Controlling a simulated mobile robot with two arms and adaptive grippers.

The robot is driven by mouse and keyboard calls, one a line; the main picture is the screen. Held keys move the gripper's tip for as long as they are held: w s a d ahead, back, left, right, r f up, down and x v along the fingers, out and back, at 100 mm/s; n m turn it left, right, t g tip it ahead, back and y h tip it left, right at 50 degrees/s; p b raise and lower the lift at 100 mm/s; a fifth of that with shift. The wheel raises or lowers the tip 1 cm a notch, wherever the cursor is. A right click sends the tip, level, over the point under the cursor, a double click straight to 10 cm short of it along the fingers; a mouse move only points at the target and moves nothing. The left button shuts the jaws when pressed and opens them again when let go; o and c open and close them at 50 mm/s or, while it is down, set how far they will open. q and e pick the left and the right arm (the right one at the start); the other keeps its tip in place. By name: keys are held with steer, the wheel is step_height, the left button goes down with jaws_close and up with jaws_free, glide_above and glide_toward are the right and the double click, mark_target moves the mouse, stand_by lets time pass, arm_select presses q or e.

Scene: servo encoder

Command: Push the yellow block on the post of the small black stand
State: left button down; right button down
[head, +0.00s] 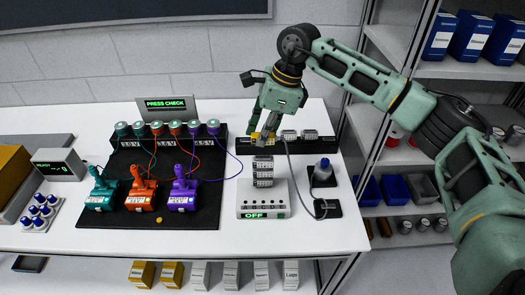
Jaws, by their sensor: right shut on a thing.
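My right gripper (264,134) hangs over the back right of the white table, fingers pointing down. It is shut on a small yellow block (257,136), which is partly hidden by the fingers. The block is above and just behind a stack of grey ribbed discs (263,171) in the picture; whether they touch, I cannot tell. The block is apart from this stand. My left gripper is not in view.
The disc stack rises from a white box marked OFF (263,206). A grey cable (293,175) loops down toward a black pad (328,208). A black mat (160,225) holds teal, orange and purple devices. A black rail (315,144) lies at the back right.

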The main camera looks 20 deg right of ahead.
steer(key=shift+d, duration=0.1)
steer(key=shift+s+d, duration=0.2)
steer(key=shift+d, duration=0.05)
steer(key=s+d+b, duration=0.5)
steer(key=s+d, duration=0.6)
steer(key=d, duration=0.5)
steer(key=shift+s+d+b, duration=0.15)
steer(key=shift+b, duration=0.15)
steer(key=shift+f, duration=0.1)
step_height(320, 180, down, 18)
steer(key=b, duration=1.4)
steer(key=shift+f+b, duration=0.15)
steer(key=shift+b, duration=0.2)
stand_by(0.5)
